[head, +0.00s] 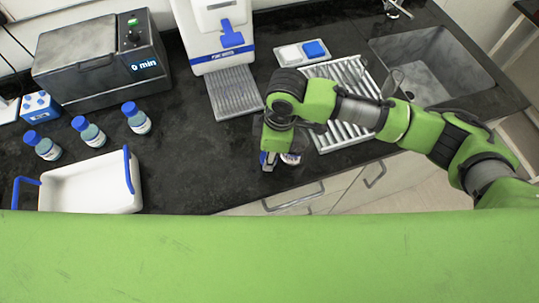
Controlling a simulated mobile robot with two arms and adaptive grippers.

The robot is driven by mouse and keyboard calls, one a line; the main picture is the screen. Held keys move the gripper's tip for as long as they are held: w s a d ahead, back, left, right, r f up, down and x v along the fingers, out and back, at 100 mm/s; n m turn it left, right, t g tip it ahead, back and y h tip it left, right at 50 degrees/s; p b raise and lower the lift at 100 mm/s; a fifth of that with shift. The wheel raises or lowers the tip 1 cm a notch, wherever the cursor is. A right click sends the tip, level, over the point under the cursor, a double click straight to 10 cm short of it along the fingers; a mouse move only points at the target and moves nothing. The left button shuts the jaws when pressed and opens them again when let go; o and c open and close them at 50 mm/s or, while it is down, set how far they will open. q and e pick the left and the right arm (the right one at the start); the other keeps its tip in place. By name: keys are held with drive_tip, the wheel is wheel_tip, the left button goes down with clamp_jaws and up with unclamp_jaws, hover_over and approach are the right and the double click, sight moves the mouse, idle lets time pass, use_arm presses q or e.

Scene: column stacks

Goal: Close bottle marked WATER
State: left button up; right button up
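My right gripper (279,150) points down at the counter's front edge, below the drying rack. A small white and blue item (291,158), perhaps a bottle, shows right beside and partly under it; the arm hides most of it, so I cannot tell whether the fingers are shut on it. Three bottles with blue caps stand upright at the left: a left one (48,150), a middle one (93,136) and a right one (141,125). Their caps look on. Their labels are too small to read, so I cannot tell which is WATER. My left gripper is not in view.
A white tray with blue handles (90,182) stands front left. Behind are a grey machine showing "0 min" (100,65), a blue box (38,107) and a white dispenser (220,40). A drying rack (345,75) and sink (425,65) are right. The counter's middle (190,160) is clear.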

drive_tip(key=s+d+r+b, duration=0.1)
drive_tip(key=s+r+b, duration=0.2)
drive_tip(key=s+r, duration=0.8)
drive_tip(key=s, duration=0.3)
drive_tip(key=shift+d+r, duration=0.25)
drive_tip(key=shift+r, duration=0.15)
drive_tip(key=w+d+m+b, duration=0.1)
drive_tip(key=w+d+m, duration=0.4)
drive_tip(key=d+m, duration=0.3)
drive_tip(key=w+d+f+m+t+h+b, duration=0.1)
drive_tip(key=w+d+m+b, duration=0.1)
drive_tip(key=w+d+m, duration=0.3)
drive_tip(key=d+m, duration=0.4)
drive_tip(key=shift+d+f, duration=0.15)
drive_tip(key=shift+f, duration=0.05)
